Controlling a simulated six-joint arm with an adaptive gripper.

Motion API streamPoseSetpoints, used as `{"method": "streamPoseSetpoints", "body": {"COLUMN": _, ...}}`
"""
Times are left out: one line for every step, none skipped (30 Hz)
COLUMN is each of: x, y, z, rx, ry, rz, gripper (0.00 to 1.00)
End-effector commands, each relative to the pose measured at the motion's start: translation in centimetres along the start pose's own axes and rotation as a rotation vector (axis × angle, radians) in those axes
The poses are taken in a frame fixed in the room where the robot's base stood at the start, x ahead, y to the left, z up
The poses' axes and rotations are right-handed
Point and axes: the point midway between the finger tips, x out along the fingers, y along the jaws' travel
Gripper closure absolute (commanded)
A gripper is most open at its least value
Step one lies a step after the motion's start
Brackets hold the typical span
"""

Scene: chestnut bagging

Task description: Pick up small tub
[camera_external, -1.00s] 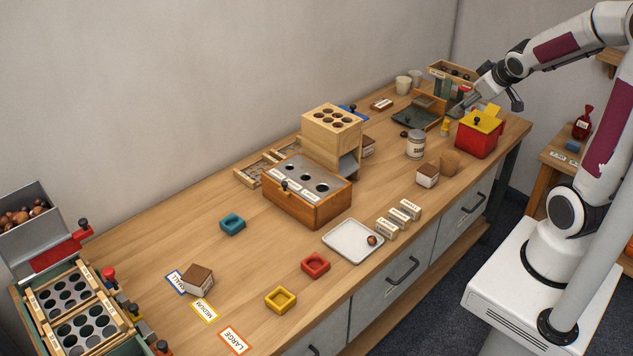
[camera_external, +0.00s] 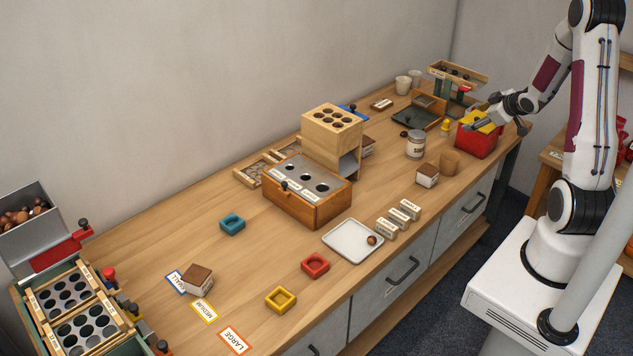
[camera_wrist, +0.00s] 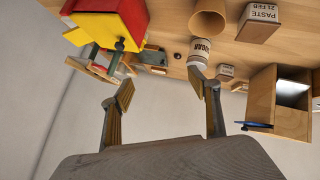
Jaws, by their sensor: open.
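Three small square open tubs sit on the bench: a teal one (camera_external: 232,225) left of the wooden box, a red one (camera_external: 315,266) and a yellow one (camera_external: 281,300) near the front edge. None carries a readable size mark, so I cannot tell which is the small tub. A blue-bordered SMALL card (camera_external: 175,283) lies at the left. My gripper (camera_external: 472,128) is at the far right end, by the red box with the yellow lid, far from these tubs. In the wrist view my gripper (camera_wrist: 166,90) is open and empty between its fingers.
The red box (camera_external: 477,143) is close to my gripper. A brown cup (camera_external: 450,162), a labelled jar (camera_external: 415,145) and a carton (camera_external: 427,175) stand nearby. The wooden hole box (camera_external: 310,206) and white tray (camera_external: 352,253) occupy the middle. Bare bench lies at left centre.

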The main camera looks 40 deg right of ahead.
Motion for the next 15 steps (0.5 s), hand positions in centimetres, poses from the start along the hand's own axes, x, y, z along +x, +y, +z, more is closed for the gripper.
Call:
{"method": "streamPoseSetpoints", "body": {"x": 0.7, "y": 0.1, "z": 1.1, "rx": 0.007, "ry": 0.007, "rz": -0.007, "gripper": 0.39}}
{"method": "streamPoseSetpoints", "body": {"x": 0.9, "y": 0.2, "z": 1.6, "rx": 0.007, "ry": 0.014, "rz": -0.010, "gripper": 0.39}}
{"method": "streamPoseSetpoints", "body": {"x": 1.4, "y": 0.2, "z": 2.2, "rx": 0.010, "ry": 0.024, "rz": -0.015, "gripper": 0.39}}
{"method": "streamPoseSetpoints", "body": {"x": 1.6, "y": 0.3, "z": 2.6, "rx": 0.011, "ry": 0.033, "rz": -0.018, "gripper": 0.39}}
{"method": "streamPoseSetpoints", "body": {"x": 1.9, "y": 0.3, "z": 3.1, "rx": 0.013, "ry": 0.041, "rz": -0.023, "gripper": 0.39}}
{"method": "streamPoseSetpoints", "body": {"x": 2.3, "y": 0.3, "z": 3.7, "rx": 0.017, "ry": 0.051, "rz": -0.028, "gripper": 0.39}}
{"method": "streamPoseSetpoints", "body": {"x": 2.5, "y": 0.3, "z": 4.2, "rx": 0.019, "ry": 0.060, "rz": -0.032, "gripper": 0.39}}
{"method": "streamPoseSetpoints", "body": {"x": 2.8, "y": 0.3, "z": 4.7, "rx": 0.023, "ry": 0.069, "rz": -0.036, "gripper": 0.39}}
{"method": "streamPoseSetpoints", "body": {"x": 3.1, "y": 0.2, "z": 5.3, "rx": 0.027, "ry": 0.081, "rz": -0.041, "gripper": 0.39}}
{"method": "streamPoseSetpoints", "body": {"x": 3.3, "y": 0.2, "z": 5.8, "rx": 0.030, "ry": 0.090, "rz": -0.046, "gripper": 0.39}}
{"method": "streamPoseSetpoints", "body": {"x": 3.5, "y": 0.2, "z": 6.2, "rx": 0.034, "ry": 0.100, "rz": -0.048, "gripper": 0.39}}
{"method": "streamPoseSetpoints", "body": {"x": 3.7, "y": 0.1, "z": 6.8, "rx": 0.039, "ry": 0.113, "rz": -0.054, "gripper": 0.39}}
{"method": "streamPoseSetpoints", "body": {"x": 3.9, "y": 0.0, "z": 7.3, "rx": 0.044, "ry": 0.122, "rz": -0.057, "gripper": 0.39}}
{"method": "streamPoseSetpoints", "body": {"x": 4.1, "y": 0.0, "z": 7.8, "rx": 0.049, "ry": 0.133, "rz": -0.060, "gripper": 0.39}}
{"method": "streamPoseSetpoints", "body": {"x": 4.3, "y": -0.1, "z": 8.4, "rx": 0.056, "ry": 0.147, "rz": -0.066, "gripper": 0.39}}
